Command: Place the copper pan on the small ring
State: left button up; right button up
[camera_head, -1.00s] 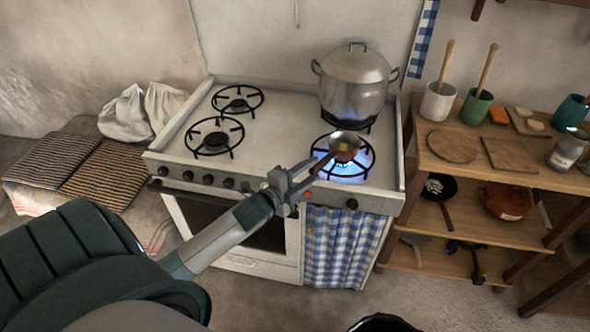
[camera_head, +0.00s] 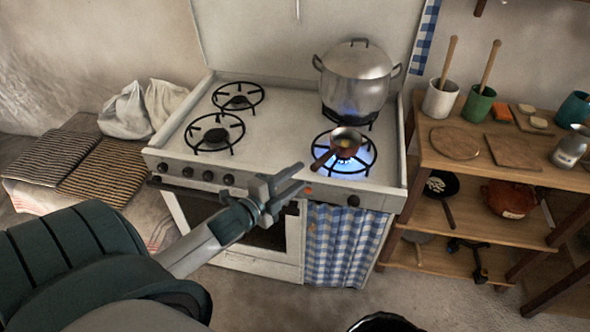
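The small copper pan (camera_head: 345,147) sits on the lit front-right ring (camera_head: 365,164) of the white stove. Blue flame glows around and under it. Its handle (camera_head: 322,161) points to the front left, towards my gripper. The pan looks level and a little left of the ring's middle. My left gripper (camera_head: 302,177) is in front of the stove's front edge, just left of and below the handle's end. Its two fingers are apart with nothing between them, and a small gap shows to the handle. My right gripper is not in view.
A large lidded pot (camera_head: 356,78) stands on the lit back-right ring, close behind the pan. The front-left ring (camera_head: 215,133) and back-left ring (camera_head: 238,96) are empty and unlit. A wooden shelf (camera_head: 470,173) with kitchen things stands right of the stove.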

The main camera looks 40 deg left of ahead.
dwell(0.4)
pick_arm(q)
jog(key=s+a+f+n+g+y, duration=0.1)
jog(key=s+f+n+g, duration=0.1)
jog(key=f, duration=0.8)
jog(key=s+a+f+n+g, duration=0.1)
jog(key=s+f+n+g, duration=0.1)
jog(key=f, duration=0.9)
jog(key=s+d+f+n+g, duration=0.1)
jog(key=s+f+n+g, duration=0.1)
jog(key=s+f, duration=0.5)
jog(key=s+d+f+n+g, duration=0.1)
jog(key=s+f+n+g, duration=0.15)
jog(key=f, duration=0.85)
jog(key=s+d+f+n+g, duration=0.1)
jog(key=s+d+f+g, duration=0.1)
jog(key=s+d+f, duration=0.2)
jog(key=s+d+f+n+g, duration=0.2)
jog(key=s+f, duration=0.7)
jog(key=s, duration=0.9)
jog(key=s+d+f+n+g, duration=0.2)
jog(key=s+d+f, duration=0.5)
jog(key=s, duration=0.4)
jog(key=shift+s+f+g, duration=0.35)
jog(key=shift+s+g, duration=0.05)
jog(key=shift+g, duration=0.05)
jog(key=shift+w+d, duration=0.1)
